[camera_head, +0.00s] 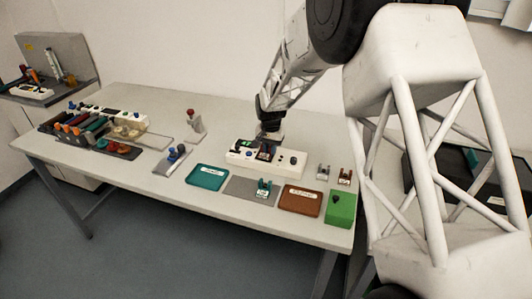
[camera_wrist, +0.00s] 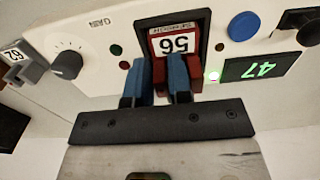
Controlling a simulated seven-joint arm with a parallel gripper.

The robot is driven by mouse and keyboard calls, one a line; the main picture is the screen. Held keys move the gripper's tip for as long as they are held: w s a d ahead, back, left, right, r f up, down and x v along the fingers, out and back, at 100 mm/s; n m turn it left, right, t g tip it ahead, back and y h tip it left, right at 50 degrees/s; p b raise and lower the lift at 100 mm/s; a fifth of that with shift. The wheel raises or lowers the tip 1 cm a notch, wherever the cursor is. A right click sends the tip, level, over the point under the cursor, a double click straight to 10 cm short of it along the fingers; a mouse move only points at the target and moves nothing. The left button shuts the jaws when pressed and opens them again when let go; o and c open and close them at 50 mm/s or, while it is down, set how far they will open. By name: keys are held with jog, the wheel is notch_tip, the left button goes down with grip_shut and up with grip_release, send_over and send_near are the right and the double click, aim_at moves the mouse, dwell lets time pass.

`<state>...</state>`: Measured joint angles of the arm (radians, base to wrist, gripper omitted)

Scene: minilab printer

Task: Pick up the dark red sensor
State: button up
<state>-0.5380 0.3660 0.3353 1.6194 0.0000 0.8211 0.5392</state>
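A dark red sensor (camera_wrist: 194,76) with a white label reading 56 sits in the dark slot of a white instrument box (camera_wrist: 95,66), seen in the wrist view. The box also shows in the head view (camera_head: 292,160), on the table. My gripper (camera_wrist: 160,84) has blue fingers reaching down at the sensor. Some red shows between the fingers and some to the right of the right finger. Whether the fingers press on it I cannot tell. In the head view my gripper (camera_head: 268,137) is right over the box and largely hides the sensor.
The box carries a knob (camera_wrist: 67,65), a blue button (camera_wrist: 243,26) and a green display (camera_wrist: 254,68). A teal tray (camera_head: 207,177), a grey mat (camera_head: 240,188), a brown tray (camera_head: 300,201) and a green block (camera_head: 341,209) lie in front. Small parts (camera_head: 344,175) stand right.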

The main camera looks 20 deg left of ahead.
dwell(0.3)
grip_shut()
jog(key=shift+r, duration=0.15)
jog(key=shift+r, duration=1.5)
jog(key=shift+s+d+r, duration=0.15)
jog(key=shift+s+r, duration=0.05)
jog(key=shift+r, duration=0.05)
jog(key=s+d+r, duration=0.1)
jog(key=s+d, duration=0.6)
jog(key=s, duration=0.6)
jog(key=shift+s+d+r, duration=0.15)
jog(key=shift+s+d, duration=0.05)
jog(key=shift+d, duration=0.15)
